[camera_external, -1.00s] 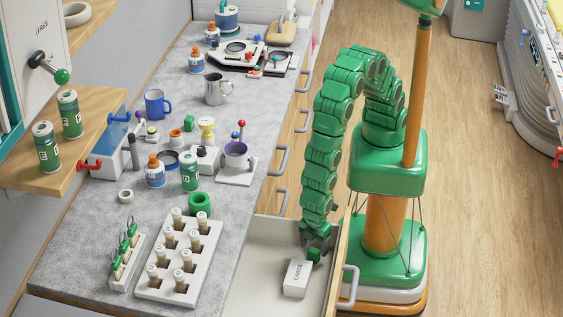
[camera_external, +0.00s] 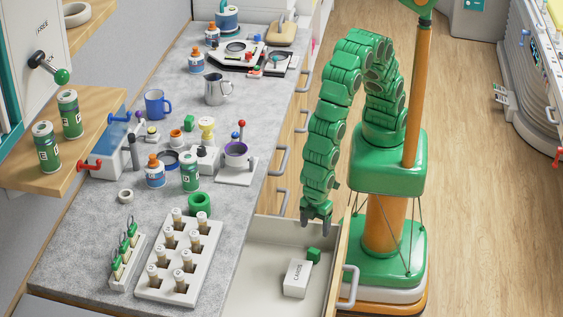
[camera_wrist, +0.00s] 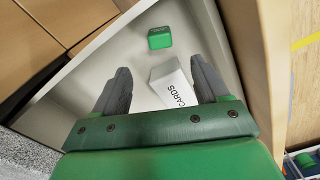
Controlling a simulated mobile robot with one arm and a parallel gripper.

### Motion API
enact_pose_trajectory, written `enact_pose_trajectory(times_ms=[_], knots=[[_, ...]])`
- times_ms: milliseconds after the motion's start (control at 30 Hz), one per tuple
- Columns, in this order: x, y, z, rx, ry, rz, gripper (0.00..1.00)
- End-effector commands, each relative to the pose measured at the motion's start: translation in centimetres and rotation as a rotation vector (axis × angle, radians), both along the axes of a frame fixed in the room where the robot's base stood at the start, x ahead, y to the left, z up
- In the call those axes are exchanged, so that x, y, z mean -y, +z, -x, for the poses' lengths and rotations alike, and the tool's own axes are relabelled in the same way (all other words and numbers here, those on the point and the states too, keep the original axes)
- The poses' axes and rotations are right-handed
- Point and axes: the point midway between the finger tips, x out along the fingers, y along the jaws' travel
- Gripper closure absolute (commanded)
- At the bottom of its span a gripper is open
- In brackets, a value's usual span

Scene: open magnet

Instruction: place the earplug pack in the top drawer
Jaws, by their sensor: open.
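A small green box (camera_external: 313,255), which seems to be the earplug pack, rests in the open top drawer (camera_external: 262,262) beside a white box marked CARDS (camera_external: 297,279). In the wrist view the green box (camera_wrist: 159,38) lies on the drawer floor, beyond the fingertips and apart from them. The CARDS box (camera_wrist: 172,84) shows between the fingers, farther down. My gripper (camera_external: 316,220) is above the drawer, pointing down, with its fingers apart and nothing held; the wrist view also shows the gripper (camera_wrist: 158,66) open.
The grey counter left of the drawer holds a white vial rack (camera_external: 180,262), a green ring (camera_external: 200,204), a green can (camera_external: 190,172) and another small green block (camera_external: 189,122). The drawer front has a grey handle (camera_external: 349,288). Much of the drawer floor is bare.

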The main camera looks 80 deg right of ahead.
Motion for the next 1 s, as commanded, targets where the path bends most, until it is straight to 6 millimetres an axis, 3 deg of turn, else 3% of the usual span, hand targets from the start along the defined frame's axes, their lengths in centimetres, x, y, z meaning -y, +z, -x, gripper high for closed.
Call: enact_pose_trajectory(times_ms=[133, 267, 600, 800, 1000], knots=[[0.4, 0.4, -0.5, 0.0, -0.011, 0.0, 0.26], [2.3, 2.1, -2.5, -0.002, -0.06, 0.005, 0.26], [12.1, 8.9, -9.3, -0.016, -0.277, 0.026, 0.26], [18.6, 12.5, -11.4, -0.028, -0.406, 0.04, 0.26], [25.2, 15.6, -12.1, -0.043, -0.534, 0.054, 0.26]])
